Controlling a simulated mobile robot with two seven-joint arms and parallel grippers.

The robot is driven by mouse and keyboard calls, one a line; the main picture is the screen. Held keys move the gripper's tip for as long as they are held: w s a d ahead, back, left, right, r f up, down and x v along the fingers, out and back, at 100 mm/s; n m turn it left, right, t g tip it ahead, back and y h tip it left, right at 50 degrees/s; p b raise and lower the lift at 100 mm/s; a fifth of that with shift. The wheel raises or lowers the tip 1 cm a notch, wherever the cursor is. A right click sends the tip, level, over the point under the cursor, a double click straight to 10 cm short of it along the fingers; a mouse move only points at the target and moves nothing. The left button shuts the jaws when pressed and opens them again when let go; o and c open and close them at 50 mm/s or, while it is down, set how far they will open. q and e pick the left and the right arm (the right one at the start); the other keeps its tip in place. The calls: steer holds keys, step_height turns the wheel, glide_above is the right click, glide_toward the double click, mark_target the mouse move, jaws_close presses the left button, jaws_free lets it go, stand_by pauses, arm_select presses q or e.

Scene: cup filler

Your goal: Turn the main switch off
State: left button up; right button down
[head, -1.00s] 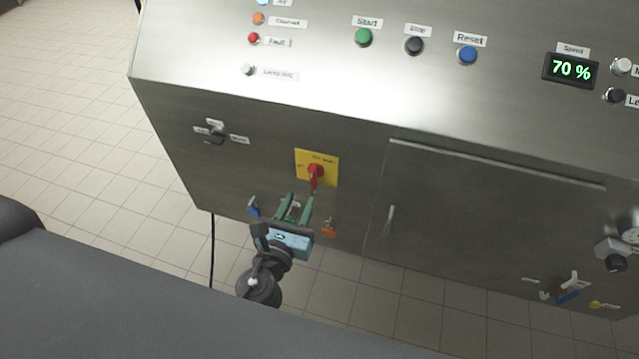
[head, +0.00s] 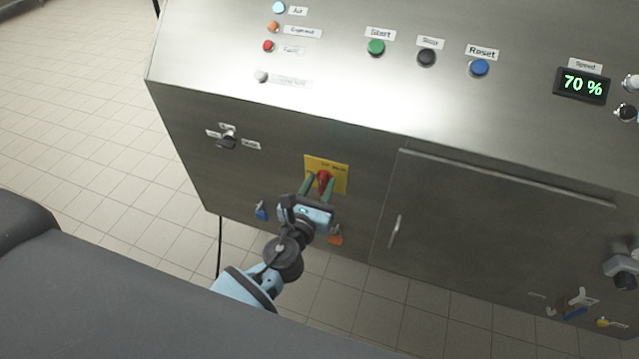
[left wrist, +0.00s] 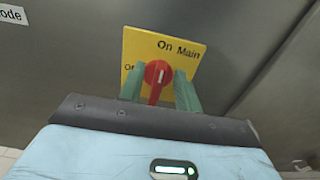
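The main switch is a red rotary knob (head: 323,179) on a yellow plate (head: 340,176) on the cabinet's steel front. In the left wrist view, the red knob (left wrist: 158,72) has a white mark pointing roughly up, toward the word "On" on the plate (left wrist: 180,48); an "Off" label, partly hidden, is at left. My left gripper (head: 318,187) is at the switch. In the left wrist view, its green fingers (left wrist: 159,92) stand either side of the red handle, with gaps that look visible. The fingers hide part of the plate. My right gripper is not in view.
A mode selector (head: 228,140) is left of the switch. A blue-handled valve (head: 262,211) and an orange one (head: 335,237) sit low beside my gripper. A door with a handle (head: 395,231) is to the right. Buttons line the panel above.

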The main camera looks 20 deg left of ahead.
arm_select(q)
steer(key=shift+w, duration=0.2)
jaws_close()
